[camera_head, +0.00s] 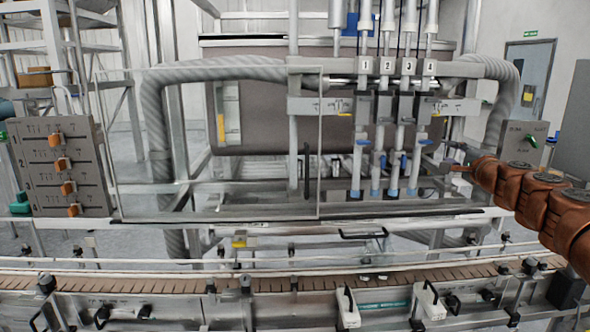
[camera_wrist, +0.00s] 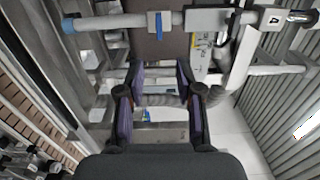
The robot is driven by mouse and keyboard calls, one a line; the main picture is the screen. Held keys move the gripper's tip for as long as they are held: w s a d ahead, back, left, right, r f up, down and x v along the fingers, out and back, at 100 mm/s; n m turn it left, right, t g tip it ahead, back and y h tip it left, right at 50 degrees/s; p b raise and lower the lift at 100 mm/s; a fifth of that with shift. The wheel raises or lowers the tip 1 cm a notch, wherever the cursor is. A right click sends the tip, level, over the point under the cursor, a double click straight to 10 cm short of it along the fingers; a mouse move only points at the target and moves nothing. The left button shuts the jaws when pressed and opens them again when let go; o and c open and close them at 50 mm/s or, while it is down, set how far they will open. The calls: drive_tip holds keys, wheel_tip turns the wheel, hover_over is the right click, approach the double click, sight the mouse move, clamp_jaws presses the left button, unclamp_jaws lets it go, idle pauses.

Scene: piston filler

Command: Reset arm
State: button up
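My copper-coloured arm (camera_head: 545,195) reaches in from the right edge of the head view. Its far end points left, at the right side of the filling machine, near the nozzle marked 4 (camera_head: 429,68). My gripper (camera_wrist: 160,80) shows clearly in the wrist view. Its two dark fingers with purple inner pads stand apart, with nothing held between them. Machine frame parts show beyond the gap. In the head view the gripper end is small and its fingers are hard to make out.
Several numbered filling nozzles (camera_head: 388,150) hang behind the conveyor (camera_head: 300,283). A clear guard panel (camera_head: 220,150) and a thick grey hose (camera_head: 153,120) are left of them. A control panel with orange knobs (camera_head: 60,168) stands far left.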

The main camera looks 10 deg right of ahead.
drive_tip(key=s+a+r+n+g+y, duration=0.2)
drive_tip(key=a+n+y, duration=0.55)
drive_tip(key=a, duration=1.45)
drive_tip(key=s+a+f+n+g+y, duration=0.1)
drive_tip(key=s+a+f+n+g, duration=0.3)
drive_tip(key=a, duration=0.4)
drive_tip(key=s+a+f+n+g+y, duration=0.1)
drive_tip(key=s+a+f+n+g, duration=0.15)
drive_tip(key=s+a, duration=0.45)
drive_tip(key=s+a+f+n+g+h, duration=0.2)
drive_tip(key=s+a+f+g, duration=0.1)
drive_tip(key=s+f, duration=0.4)
drive_tip(key=s+a+f+n+g+h, duration=0.1)
drive_tip(key=s+a+f+n+g, duration=0.15)
drive_tip(key=s+f, duration=0.45)
drive_tip(key=s+d+f+g+h, duration=0.1)
drive_tip(key=s+d+f+g, duration=0.1)
drive_tip(key=s, duration=0.5)
drive_tip(key=s+d+f+g+h, duration=0.2)
drive_tip(key=s+d+f, duration=0.2)
drive_tip(key=s, duration=0.3)
drive_tip(key=s+d+f+g+h, duration=0.1)
drive_tip(key=s+d+f+h, duration=0.1)
drive_tip(key=s+f, duration=0.3)
drive_tip(key=shift+s+d+g, duration=0.4)
drive_tip(key=shift+s+d, duration=0.15)
drive_tip(key=shift+s, duration=0.35)
drive_tip(key=shift+n, duration=0.25)
